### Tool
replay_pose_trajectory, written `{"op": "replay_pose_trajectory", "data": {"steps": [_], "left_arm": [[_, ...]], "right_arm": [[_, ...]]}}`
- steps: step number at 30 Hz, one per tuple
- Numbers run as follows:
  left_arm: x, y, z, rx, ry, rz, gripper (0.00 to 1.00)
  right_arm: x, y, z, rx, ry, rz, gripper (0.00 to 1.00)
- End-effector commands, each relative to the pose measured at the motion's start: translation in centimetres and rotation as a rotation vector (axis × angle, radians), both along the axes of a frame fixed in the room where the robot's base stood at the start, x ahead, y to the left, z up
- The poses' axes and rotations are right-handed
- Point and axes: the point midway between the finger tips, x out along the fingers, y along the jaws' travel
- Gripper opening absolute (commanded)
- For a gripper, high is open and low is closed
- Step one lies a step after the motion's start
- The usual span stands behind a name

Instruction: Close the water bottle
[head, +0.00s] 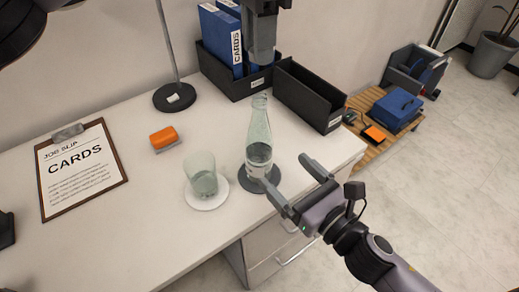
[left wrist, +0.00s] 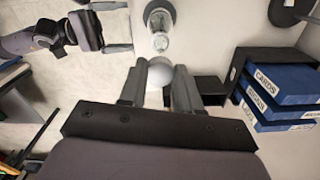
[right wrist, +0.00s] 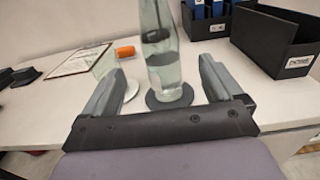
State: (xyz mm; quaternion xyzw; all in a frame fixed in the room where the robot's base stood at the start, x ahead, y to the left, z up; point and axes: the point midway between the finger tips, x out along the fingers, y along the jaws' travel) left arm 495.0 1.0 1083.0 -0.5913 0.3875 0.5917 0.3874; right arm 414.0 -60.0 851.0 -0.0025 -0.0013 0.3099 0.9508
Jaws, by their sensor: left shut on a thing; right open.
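The clear glass water bottle (head: 259,130) stands upright on a dark round coaster (head: 246,182), its neck uncovered. It also shows in the left wrist view (left wrist: 160,42) and the right wrist view (right wrist: 162,60). My left gripper (head: 262,58) is above the bottle's mouth. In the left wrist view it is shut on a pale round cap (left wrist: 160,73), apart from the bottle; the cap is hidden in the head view. My right gripper (head: 290,177) is open and empty at the bottle's right, its fingers pointing toward the bottle without gripping it.
A drinking glass (head: 202,172) stands on a white coaster (head: 207,204) left of the bottle. An orange block (head: 163,136), a clipboard (head: 80,168) and a lamp base (head: 175,97) lie further left. Black bins (head: 308,94) with blue binders (head: 222,42) stand behind.

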Motion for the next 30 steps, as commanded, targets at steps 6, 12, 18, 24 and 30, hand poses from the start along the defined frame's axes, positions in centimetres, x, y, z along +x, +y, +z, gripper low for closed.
{"op": "replay_pose_trajectory", "data": {"steps": [6, 12, 18, 24, 30], "left_arm": [[0.0, 0.0, 0.0, 0.000, 0.000, -0.001, 0.05], [0.0, 0.1, 0.0, 0.000, 0.000, -0.002, 0.05], [0.0, 0.1, 0.0, 0.000, 0.000, -0.002, 0.05], [0.0, 0.1, 0.0, 0.000, -0.001, -0.002, 0.05], [0.0, 0.1, 0.0, 0.000, -0.001, -0.002, 0.05]], "right_arm": [[0.1, 0.0, 0.0, 0.002, 0.002, -0.001, 0.93], [1.2, 0.8, 0.0, 0.005, 0.001, -0.002, 0.93], [4.0, 2.8, 0.1, 0.007, 0.001, -0.002, 0.93], [6.9, 5.0, 0.1, 0.005, 0.003, -0.002, 0.93], [8.9, 6.4, 0.0, 0.005, 0.004, -0.001, 0.93]]}}
